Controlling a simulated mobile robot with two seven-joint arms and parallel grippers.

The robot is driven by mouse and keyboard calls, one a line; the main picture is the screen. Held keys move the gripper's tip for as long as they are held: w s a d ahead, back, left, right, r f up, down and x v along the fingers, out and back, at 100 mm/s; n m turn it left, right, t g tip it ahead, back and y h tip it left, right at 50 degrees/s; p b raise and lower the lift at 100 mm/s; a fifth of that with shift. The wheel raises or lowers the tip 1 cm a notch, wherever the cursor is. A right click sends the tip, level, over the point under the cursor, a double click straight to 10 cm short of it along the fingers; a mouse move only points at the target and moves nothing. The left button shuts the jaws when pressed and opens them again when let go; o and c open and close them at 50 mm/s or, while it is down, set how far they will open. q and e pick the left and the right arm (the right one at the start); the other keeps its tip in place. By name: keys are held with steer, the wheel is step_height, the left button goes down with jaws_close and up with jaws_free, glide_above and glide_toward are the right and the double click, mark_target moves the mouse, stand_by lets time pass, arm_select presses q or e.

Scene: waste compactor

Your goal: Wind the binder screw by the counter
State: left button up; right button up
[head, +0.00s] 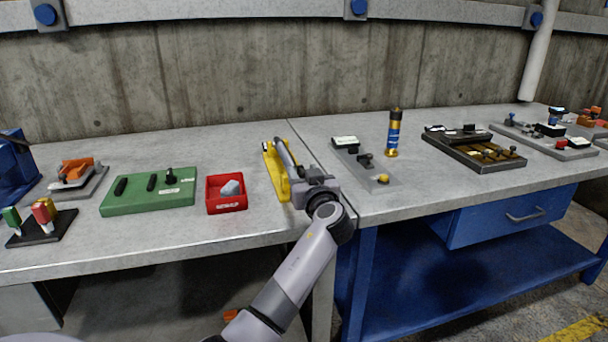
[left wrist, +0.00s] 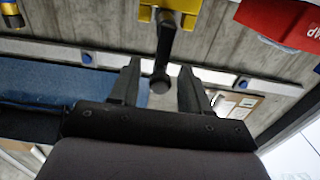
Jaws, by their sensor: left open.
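A yellow fixture (head: 271,168) with a grey lever (head: 285,152) stands on the workbench near the front edge. My left gripper (head: 300,172) is at its right side, low over the bench. In the left wrist view a dark bar with a rounded end (left wrist: 161,60) reaches from the yellow part (left wrist: 185,5) to between the open fingers (left wrist: 157,75); I see no clear contact. A grey plate (head: 375,180) right of the gripper carries a pale display block (head: 345,142), a dark knob (head: 365,160) and a yellow button. I cannot tell which part is the binder screw. My right gripper is not in view.
A red bin (head: 226,204) with a grey lump stands close left of the yellow fixture. A green board (head: 150,191) lies farther left. A blue-and-gold cylinder (head: 393,133) and a dark tray (head: 475,148) are to the right. A concrete wall (head: 220,80) is behind.

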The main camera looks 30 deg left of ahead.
arm_select(q)
jaws_close()
